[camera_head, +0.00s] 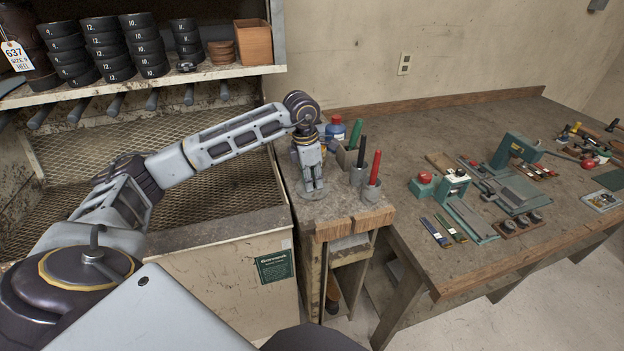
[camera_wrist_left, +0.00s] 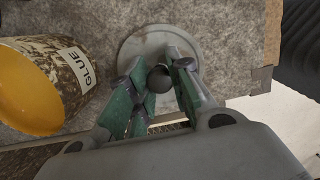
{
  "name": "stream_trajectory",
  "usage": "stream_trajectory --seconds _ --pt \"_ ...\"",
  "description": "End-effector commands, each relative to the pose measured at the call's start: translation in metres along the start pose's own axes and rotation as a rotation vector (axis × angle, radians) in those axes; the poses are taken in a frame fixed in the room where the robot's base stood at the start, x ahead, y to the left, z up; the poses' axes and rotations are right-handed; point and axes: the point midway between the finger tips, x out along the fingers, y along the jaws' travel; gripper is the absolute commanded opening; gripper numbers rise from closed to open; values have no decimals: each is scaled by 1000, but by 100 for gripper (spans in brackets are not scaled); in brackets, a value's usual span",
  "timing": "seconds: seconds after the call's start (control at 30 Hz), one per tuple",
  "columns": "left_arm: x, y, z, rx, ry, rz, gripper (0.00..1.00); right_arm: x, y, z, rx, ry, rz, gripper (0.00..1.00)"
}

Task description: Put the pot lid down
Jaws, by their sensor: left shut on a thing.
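My left gripper (camera_head: 313,187) points straight down at the small wooden bench (camera_head: 345,208) in the head view. In the left wrist view its green-padded fingers are shut on the dark round knob of the grey pot lid (camera_wrist_left: 148,42). The lid is a flat disc, lying at or very close to the bench top; I cannot tell whether it touches. A glue pot (camera_wrist_left: 75,80) with a mottled side, a GLUE label and a yellow inside stands open beside the lid, to its left in the wrist view. My right gripper is not in view.
Behind and right of the gripper are a blue bottle (camera_head: 336,131), a green-handled tool (camera_head: 355,134) and cups holding black and red-handled (camera_head: 375,167) tools. The bench's front edge is close to the lid. A larger workbench (camera_head: 400,150) with green tools stands right.

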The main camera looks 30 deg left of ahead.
Motion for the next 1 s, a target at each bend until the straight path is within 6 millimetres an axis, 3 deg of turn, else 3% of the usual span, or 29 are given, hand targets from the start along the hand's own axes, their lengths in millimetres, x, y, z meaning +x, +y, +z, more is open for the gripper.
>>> stream_trajectory --seconds 0.1,0.13,0.3,0.77,1.0 --pt "1 0 0 0 0 0 0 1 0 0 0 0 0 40" --pt "2 0 0 0 0 0 22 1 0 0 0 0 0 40" --pt "1 0 0 0 0 0 43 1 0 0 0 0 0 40" --pt "-2 0 0 0 0 1 43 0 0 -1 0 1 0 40" --pt "-22 0 0 0 -1 2 43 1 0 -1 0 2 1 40"
